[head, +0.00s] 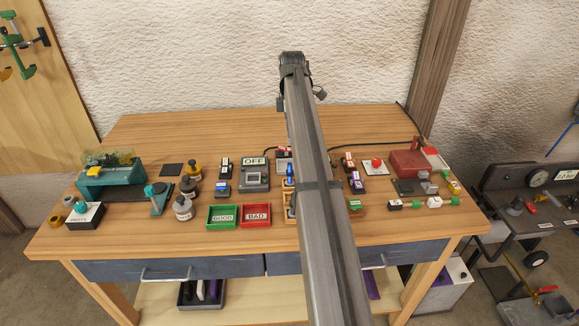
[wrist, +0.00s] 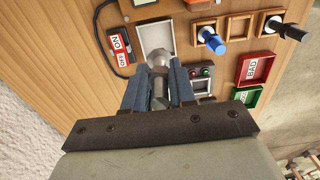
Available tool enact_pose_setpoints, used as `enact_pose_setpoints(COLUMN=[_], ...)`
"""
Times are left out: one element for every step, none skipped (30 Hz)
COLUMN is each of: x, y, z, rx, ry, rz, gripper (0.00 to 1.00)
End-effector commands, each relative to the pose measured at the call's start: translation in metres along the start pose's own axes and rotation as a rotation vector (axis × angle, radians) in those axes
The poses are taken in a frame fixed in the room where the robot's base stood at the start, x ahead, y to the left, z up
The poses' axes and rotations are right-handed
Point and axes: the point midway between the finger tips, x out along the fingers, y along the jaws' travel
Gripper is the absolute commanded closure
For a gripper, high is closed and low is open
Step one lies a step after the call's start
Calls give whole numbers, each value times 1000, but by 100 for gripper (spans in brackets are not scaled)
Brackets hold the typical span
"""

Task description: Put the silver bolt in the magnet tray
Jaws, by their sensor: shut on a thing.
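In the wrist view my gripper (wrist: 160,95) has its two blue fingers shut on a silver bolt (wrist: 158,60). The bolt's rounded head points away from the palm and its shank lies between the fingers. A shallow white-rimmed tray (wrist: 140,34), which looks like the magnet tray, shows just beyond the bolt head, partly covered by it. I see nothing lying in its visible part. The height of the bolt above the tray is hard to judge.
Wooden frames hold a blue-handled piece (wrist: 210,40) and a black-handled piece (wrist: 285,28) right of the tray. A grey button box (wrist: 203,72) is beside the fingers. A red-labelled block (wrist: 119,45) is at left. The green GOOD tray (head: 222,226) and red BAD tray (head: 256,224) sit at the bench front.

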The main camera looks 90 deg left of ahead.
Motion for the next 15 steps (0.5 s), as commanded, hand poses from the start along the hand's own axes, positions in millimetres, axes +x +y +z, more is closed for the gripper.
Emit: enact_pose_setpoints(x=[1, 3, 5, 7, 10, 14, 18, 22, 28, 33, 38, 45, 50, 55, 60], y=[5, 6, 7, 7, 8, 7, 7, 7, 6, 6, 6, 6, 6, 6, 7], z=[-6, -8, -11, -12, -13, -14, -14, -14, -13, -13, -13, -13, -13, -13, -13], rx=[0, 0, 1, 1, 1, 2, 2, 2, 2, 2, 1, 1, 1, 1, 1], ry=[0, 0, 0, 0, 0, 0, 0, 0, 0, 0, 0, 0, 0, 0, 0], rz=[0, 0, 0, 0, 0, 0, -1, -1, -1, -1, -1, -1, -1, -1, -1], gripper=[100, 100, 100, 100, 100, 100, 100, 100, 100, 100, 100, 100, 100, 100, 100])
